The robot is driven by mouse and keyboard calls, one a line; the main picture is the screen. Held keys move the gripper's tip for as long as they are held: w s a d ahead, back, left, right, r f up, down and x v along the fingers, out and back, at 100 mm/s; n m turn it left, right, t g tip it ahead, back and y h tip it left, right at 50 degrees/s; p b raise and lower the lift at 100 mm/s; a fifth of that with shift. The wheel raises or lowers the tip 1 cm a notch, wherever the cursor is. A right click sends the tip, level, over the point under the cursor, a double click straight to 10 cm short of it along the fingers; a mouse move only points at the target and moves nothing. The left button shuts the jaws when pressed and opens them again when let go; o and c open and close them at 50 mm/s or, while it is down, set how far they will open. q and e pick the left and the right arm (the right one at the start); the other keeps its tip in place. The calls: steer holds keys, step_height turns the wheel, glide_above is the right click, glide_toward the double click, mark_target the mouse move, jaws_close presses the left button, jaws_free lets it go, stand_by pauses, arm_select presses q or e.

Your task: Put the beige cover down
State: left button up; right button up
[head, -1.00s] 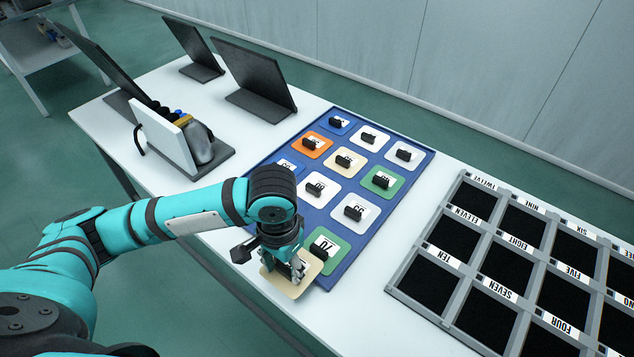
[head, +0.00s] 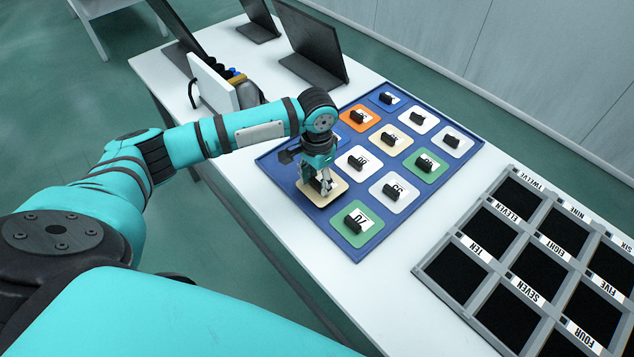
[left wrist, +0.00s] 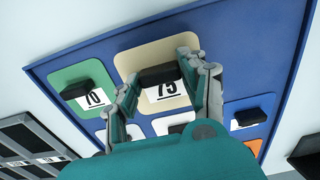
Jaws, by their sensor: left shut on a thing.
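My left gripper (head: 322,184) is shut on the black handle of a beige cover (head: 335,192). The left wrist view shows this cover (left wrist: 160,57) square-on between the fingers, with a label reading 75. It is at the near left part of the blue tray (head: 275,162), beside the green cover marked 70 (head: 352,234). It looks level and close to the tray surface; I cannot tell whether it touches. The blue tray also shows in the left wrist view (left wrist: 262,45). My right gripper is not in view.
Several white, green, orange, blue and beige covers with black handles sit on the tray. A grey grid (head: 527,291) with black, word-labelled compartments lies to the right. Dark panels on stands (head: 313,45) and a white panel (head: 212,85) stand at the back left.

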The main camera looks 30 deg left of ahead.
mark_target(317, 182)
arm_select(q)
steer(key=shift+f, duration=0.95)
steer(key=o, duration=1.2)
steer(key=shift+f, duration=0.1)
step_height(317, 182, up, 12)
steer(key=shift+r+b, duration=0.15)
steer(key=shift+b, duration=0.3)
